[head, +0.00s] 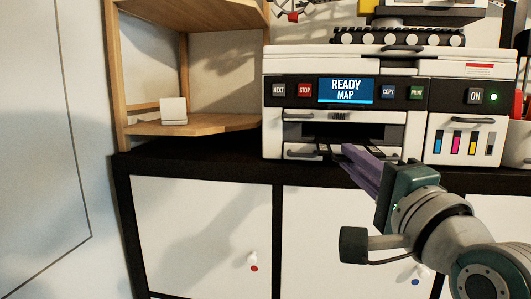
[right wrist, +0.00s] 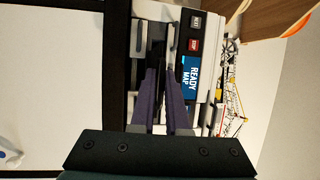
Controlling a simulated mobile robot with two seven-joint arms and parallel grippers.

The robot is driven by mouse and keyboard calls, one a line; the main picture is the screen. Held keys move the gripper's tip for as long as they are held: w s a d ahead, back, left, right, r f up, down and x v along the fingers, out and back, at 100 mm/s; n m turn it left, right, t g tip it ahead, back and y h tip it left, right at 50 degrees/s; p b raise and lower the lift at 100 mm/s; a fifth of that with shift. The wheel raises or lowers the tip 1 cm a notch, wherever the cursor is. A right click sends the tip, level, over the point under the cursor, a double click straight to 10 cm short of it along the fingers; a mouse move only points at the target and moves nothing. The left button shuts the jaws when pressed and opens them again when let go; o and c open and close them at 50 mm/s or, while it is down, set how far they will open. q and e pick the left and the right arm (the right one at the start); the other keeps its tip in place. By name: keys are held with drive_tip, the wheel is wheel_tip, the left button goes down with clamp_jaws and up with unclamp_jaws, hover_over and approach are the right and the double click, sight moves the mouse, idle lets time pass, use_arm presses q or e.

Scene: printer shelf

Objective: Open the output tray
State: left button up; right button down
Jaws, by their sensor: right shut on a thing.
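The printer (head: 345,63) stands on the black cabinet top, its screen reading READY MAP. Below a panel marked JAM and a dark slot, the output tray (head: 303,152) sits low in the printer's front. My right gripper (head: 349,150) reaches in from the lower right, with its purple fingertips at the tray's front. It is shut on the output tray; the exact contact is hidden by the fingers. In the right wrist view, the two purple fingers (right wrist: 163,75) point at the dark gap in the printer's front. My left gripper is not in view.
A cabinet (head: 200,225) with white doors and small knobs is below the printer. A wooden shelf (head: 200,124) with a small white object (head: 173,111) stands at the left.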

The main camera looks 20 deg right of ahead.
drive_tip(key=shift+d+r, duration=0.1)
drive_tip(key=shift+r, duration=0.25)
drive_tip(key=c, duration=1.2)
unclamp_jaws()
drive_tip(key=shift+w, duration=0.1)
drive_tip(key=shift+o, duration=1)
drive_tip(key=shift+f, duration=0.15)
drive_tip(key=shift+f, duration=0.15)
drive_tip(key=b+v, duration=0.4)
drive_tip(key=v, duration=0.6)
drive_tip(key=shift+b, duration=0.35)
drive_tip(key=shift+w, duration=0.1)
